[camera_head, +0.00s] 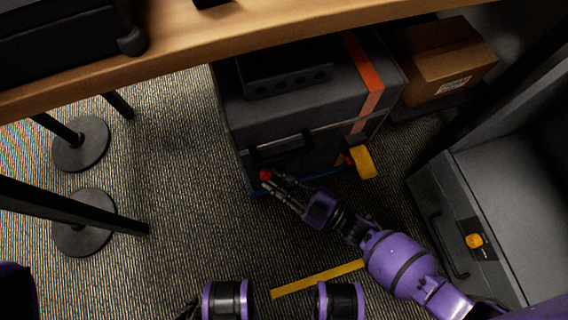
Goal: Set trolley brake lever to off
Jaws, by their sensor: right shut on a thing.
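A dark grey case (290,118) with an orange strap stands low under the table, on a blue base (256,191) that shows at its lower edge. My right gripper (273,177) is at the lower front of the case, shut on a small red knob (265,174) that shows at its fingertips. I take this knob to be the brake lever's end; the rest of the lever is hidden. A second small red part shows near a yellow block (363,162) at the case's right. My left gripper is not in view.
A wooden tabletop (215,42) overhangs the case. A cardboard box (441,60) stands behind right. A grey cabinet (500,205) with an orange knob (474,241) is at the right. Round black feet (81,143) and poles stand left. Carpet between is clear, with a yellow floor strip (318,278).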

